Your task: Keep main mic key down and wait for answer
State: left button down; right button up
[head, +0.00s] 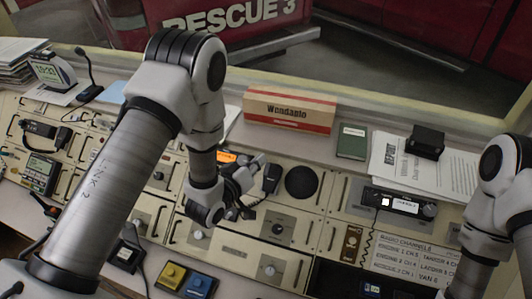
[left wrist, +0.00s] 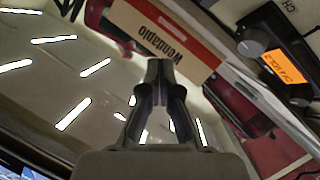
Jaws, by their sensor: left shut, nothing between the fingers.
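My left gripper (head: 254,165) is over the middle of the console, and its closed fingers also show in the left wrist view (left wrist: 159,75). It is shut with nothing between the fingers. A black hand mic (head: 272,178) stands just right of the fingers, beside a round black speaker (head: 302,182). I cannot tell whether the gripper touches this mic, and its key is not distinguishable. A radio with an orange display (head: 227,157) is partly hidden behind my left wrist; an orange display also shows in the left wrist view (left wrist: 287,65). My right gripper is out of view.
A gooseneck mic (head: 85,68) stands at the back left. Another hand mic (head: 62,136) sits on the left. Yellow (head: 171,275) and blue (head: 199,284) button boxes are at the front.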

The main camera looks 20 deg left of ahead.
aim_at(267, 169)
pick_arm(q)
jog(key=w+f+b, duration=0.1)
jog(key=f+b, duration=0.1)
jog(key=w+f+b, duration=0.1)
jog(key=f+b, duration=0.1)
jog(key=w+f+b, duration=0.1)
jog(key=f, duration=0.2)
jog(key=shift+w+b, duration=0.3)
jog(key=shift+b, duration=0.1)
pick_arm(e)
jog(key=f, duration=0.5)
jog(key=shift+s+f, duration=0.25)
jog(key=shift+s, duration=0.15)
pick_arm(q)
jog(key=shift+w+f, duration=0.1)
jog(key=shift+w, duration=0.15)
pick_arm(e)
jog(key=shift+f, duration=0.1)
pick_arm(q)
jog(key=shift+s, duration=0.1)
jog(key=shift+w+f+b, duration=0.25)
jog(key=shift+f+b, duration=0.05)
jog(key=shift+b, duration=0.15)
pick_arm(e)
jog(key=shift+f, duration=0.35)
